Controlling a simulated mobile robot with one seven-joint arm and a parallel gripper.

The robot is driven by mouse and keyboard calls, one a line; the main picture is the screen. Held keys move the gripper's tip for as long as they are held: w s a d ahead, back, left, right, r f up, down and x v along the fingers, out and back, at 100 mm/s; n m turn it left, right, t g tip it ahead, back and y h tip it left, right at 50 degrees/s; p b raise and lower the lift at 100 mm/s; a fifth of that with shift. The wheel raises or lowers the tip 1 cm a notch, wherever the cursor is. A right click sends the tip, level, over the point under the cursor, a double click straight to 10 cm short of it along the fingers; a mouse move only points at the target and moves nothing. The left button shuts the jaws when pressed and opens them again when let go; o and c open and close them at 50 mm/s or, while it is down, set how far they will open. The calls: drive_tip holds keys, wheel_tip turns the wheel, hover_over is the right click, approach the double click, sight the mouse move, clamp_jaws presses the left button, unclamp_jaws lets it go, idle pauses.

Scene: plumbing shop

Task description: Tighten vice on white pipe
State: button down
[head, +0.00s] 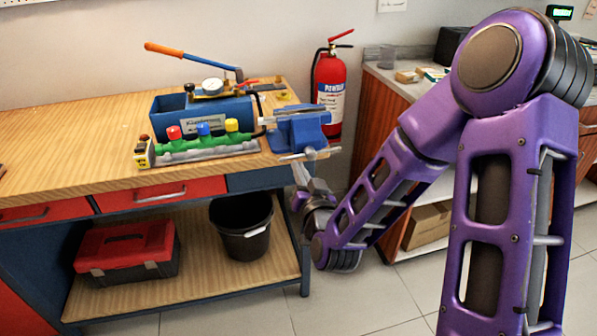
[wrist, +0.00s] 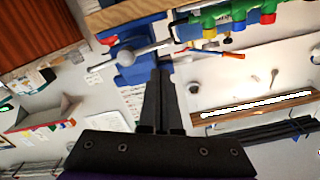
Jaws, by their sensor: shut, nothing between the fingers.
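The blue vice (head: 300,131) is fixed at the right front corner of the wooden bench. It also shows in the wrist view (wrist: 138,72). A pale pipe (head: 285,113) seems to lie across its jaws; I cannot tell how firmly it is gripped. The vice's handle bar (head: 296,157), with a rounded grey end (wrist: 124,58), sticks out at the front. My gripper (wrist: 160,72) is shut and empty, its dark fingers together. In the head view it is just below the vice, close to the handle; contact is unclear.
A pipe manifold (head: 205,150) with red, blue and yellow knobs and a blue pump box (head: 205,115) stand left of the vice. A black bucket (head: 241,243) and red toolbox (head: 127,250) sit on the lower shelf.

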drive_tip(key=p+x, duration=0.1)
drive_tip(key=x, duration=0.5)
drive_tip(key=shift+w, duration=0.35)
drive_tip(key=shift+f, duration=0.1)
idle(1.8)
drive_tip(key=shift+a+f+b, duration=0.25)
drive_tip(key=shift+f+b, duration=0.3)
drive_tip(key=shift+f, duration=0.05)
drive_tip(key=shift+s, duration=0.1)
drive_tip(key=shift+f, duration=0.8)
